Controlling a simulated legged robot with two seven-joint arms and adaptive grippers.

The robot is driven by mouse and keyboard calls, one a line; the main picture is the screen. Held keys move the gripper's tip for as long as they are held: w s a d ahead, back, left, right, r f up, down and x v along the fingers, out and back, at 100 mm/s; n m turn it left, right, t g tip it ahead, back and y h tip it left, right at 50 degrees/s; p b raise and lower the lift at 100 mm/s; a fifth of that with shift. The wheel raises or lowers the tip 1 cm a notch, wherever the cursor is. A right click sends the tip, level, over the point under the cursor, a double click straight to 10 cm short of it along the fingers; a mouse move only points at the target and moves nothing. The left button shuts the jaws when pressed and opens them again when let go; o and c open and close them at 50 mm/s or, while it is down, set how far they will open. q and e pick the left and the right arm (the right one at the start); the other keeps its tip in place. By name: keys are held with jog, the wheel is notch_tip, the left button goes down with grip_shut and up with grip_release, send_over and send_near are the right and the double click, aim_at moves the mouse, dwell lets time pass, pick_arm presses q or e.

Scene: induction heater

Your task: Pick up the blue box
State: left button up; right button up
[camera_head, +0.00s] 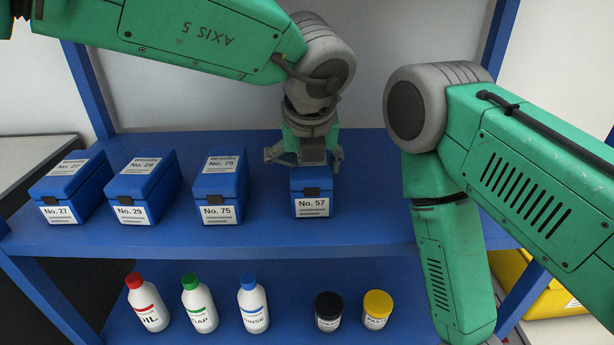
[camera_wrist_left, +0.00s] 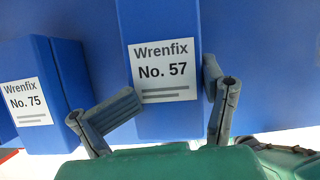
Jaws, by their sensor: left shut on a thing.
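A blue box labelled No. 57 (camera_head: 312,204) is on the blue shelf, rightmost in the row of boxes. My left gripper (camera_head: 305,158) is over it from above, with its fingers on either side of the box top, shut on it. In the left wrist view the No. 57 box (camera_wrist_left: 163,30) lies between the two grey fingers (camera_wrist_left: 165,105), its label facing the camera. Whether the box touches the shelf cannot be told. My right arm shows at the right, but its gripper is out of view.
Blue boxes No. 75 (camera_head: 220,190), No. 29 (camera_head: 145,190) and No. 27 (camera_head: 73,188) stand left on the shelf (camera_head: 270,250). Several bottles and jars, including the white bottle with a blue cap (camera_head: 253,305), stand on the lower shelf. A yellow bin (camera_head: 555,300) is lower right.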

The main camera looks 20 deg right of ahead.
pick_arm(q)
jog(key=shift+s+a+f+y, duration=0.15)
jog(key=shift+s+f, duration=0.1)
jog(key=shift+f, duration=0.25)
jog(key=shift+s+f+y, duration=0.15)
jog(key=shift+s+f, duration=0.05)
jog(key=shift+f, duration=0.3)
notch_tip(320, 180, up, 2)
jog(key=shift+a+r+g+p, duration=0.1)
jog(key=shift+a+g+p, duration=0.05)
jog(key=shift+g+p, duration=0.2)
grip_shut()
jog(key=s, duration=0.2)
jog(key=s+a, duration=0.1)
jog(key=s, duration=0.2)
jog(key=s+a+r, duration=0.1)
jog(key=s, duration=0.1)
jog(key=shift+s+a, duration=0.2)
jog(key=shift+s, duration=0.15)
jog(key=s+a, duration=0.1)
jog(key=s, duration=0.8)
jog(key=shift+a, duration=0.25)
jog(key=shift+s, duration=0.1)
